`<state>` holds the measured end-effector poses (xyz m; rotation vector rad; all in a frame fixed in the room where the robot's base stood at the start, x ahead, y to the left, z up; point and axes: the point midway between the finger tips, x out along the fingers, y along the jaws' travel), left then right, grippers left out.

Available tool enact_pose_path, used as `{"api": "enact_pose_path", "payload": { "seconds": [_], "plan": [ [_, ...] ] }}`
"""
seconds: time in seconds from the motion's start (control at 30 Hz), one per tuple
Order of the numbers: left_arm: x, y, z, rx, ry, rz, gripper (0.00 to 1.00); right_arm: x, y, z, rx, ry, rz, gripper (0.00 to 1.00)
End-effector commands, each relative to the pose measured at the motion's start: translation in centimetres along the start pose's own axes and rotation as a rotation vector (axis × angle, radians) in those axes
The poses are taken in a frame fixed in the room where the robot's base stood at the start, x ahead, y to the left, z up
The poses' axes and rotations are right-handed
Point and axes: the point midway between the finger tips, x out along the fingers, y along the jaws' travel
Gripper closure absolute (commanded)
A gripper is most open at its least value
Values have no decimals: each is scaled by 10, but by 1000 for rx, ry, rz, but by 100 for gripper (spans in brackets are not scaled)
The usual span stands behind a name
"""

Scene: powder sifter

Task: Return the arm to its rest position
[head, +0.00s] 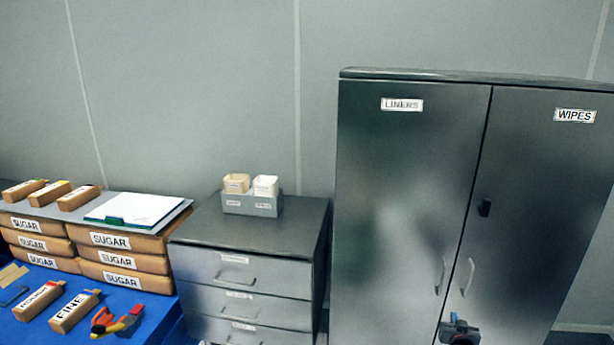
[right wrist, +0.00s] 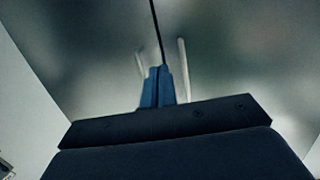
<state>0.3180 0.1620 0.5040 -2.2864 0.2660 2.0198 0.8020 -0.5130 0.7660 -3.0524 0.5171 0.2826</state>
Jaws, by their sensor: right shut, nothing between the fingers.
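My right gripper (head: 458,328) shows at the bottom edge of the head view, in front of the grey cabinet's two doors and just below their handles. In the right wrist view its blue fingers (right wrist: 157,88) are together with nothing between them. They point towards the seam between the doors, and a pale handle shows on each side. I cannot tell how far the fingers are from the doors. My left gripper is in neither view.
The closed cabinet (head: 405,190) is labelled LINERS and WIPES. A drawer unit (head: 245,250) left of it bears a grey holder (head: 250,206) with two small containers. Further left, a blue table (head: 150,325) carries SUGAR packs (head: 125,262), labelled blocks and a red-yellow item (head: 117,322).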

Motion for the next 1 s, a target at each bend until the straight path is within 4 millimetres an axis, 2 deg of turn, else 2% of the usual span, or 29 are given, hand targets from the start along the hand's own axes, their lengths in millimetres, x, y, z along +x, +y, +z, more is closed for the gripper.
{"api": "enact_pose_path", "payload": {
  "seconds": [0.07,0.17,0.27,0.37,0.57,0.7,1.0],
  "plan": [
    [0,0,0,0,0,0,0,-3,-2,10,0,-98,-2,100],
    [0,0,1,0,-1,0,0,-11,-20,19,-9,-220,-25,100],
    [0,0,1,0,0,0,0,-23,-46,24,-28,-327,-59,100],
    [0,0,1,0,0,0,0,-48,-76,42,-62,-448,-100,100],
    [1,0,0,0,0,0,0,-127,-129,106,-155,-688,-184,100],
    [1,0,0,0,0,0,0,-192,-156,154,-220,-824,-241,100],
    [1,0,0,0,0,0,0,-340,-195,252,-318,-1010,-363,100]
  ]
}}
